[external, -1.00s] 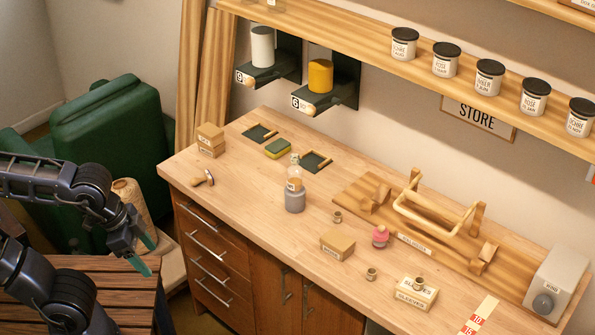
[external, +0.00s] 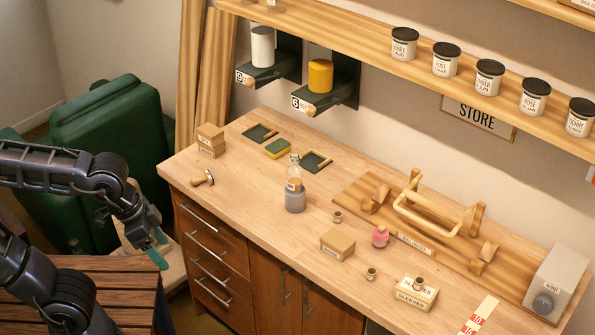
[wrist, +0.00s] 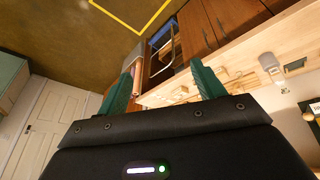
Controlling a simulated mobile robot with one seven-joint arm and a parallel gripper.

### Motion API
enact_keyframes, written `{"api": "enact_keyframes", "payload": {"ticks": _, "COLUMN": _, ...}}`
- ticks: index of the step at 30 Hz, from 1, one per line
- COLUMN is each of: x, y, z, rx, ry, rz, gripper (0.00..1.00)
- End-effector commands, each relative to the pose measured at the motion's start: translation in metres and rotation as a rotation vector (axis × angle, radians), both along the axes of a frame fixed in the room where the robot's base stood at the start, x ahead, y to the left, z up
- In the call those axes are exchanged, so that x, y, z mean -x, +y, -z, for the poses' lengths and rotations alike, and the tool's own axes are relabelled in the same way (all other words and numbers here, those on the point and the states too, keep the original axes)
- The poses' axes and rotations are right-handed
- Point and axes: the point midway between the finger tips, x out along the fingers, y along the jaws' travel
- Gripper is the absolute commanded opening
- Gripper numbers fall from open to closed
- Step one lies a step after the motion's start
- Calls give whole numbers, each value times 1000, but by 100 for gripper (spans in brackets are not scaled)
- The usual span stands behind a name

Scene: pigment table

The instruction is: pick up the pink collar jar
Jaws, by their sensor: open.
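A small pink jar (external: 380,236) stands upright on the wooden worktop, in front of the long wooden board and right of a small wooden box. I cannot make out the pink jar in the wrist view.
A clear bottle (external: 295,190) with grey contents stands left of the jar. A wooden box (external: 338,244), a small metal collar (external: 371,273) and a sleeves box (external: 416,293) are near the jar. A wooden frame handle (external: 430,218) rises behind it. The front left worktop is mostly clear.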

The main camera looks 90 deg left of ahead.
Motion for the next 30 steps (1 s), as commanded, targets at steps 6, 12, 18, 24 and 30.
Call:
{"api": "enact_keyframes", "payload": {"ticks": 6, "x": -63, "y": 13, "z": -19, "rx": 126, "ry": 32, "rz": -241, "gripper": 68}}
{"api": "enact_keyframes", "payload": {"ticks": 12, "x": -121, "y": 29, "z": -28, "rx": 238, "ry": 59, "rz": -465, "gripper": 68}}
{"api": "enact_keyframes", "payload": {"ticks": 18, "x": -181, "y": 52, "z": -29, "rx": 346, "ry": 88, "rz": -694, "gripper": 68}}
{"api": "enact_keyframes", "payload": {"ticks": 24, "x": -241, "y": 80, "z": -21, "rx": 446, "ry": 115, "rz": -925, "gripper": 68}}
{"api": "enact_keyframes", "payload": {"ticks": 30, "x": -300, "y": 113, "z": -4, "rx": 544, "ry": 144, "rz": -1157, "gripper": 68}}
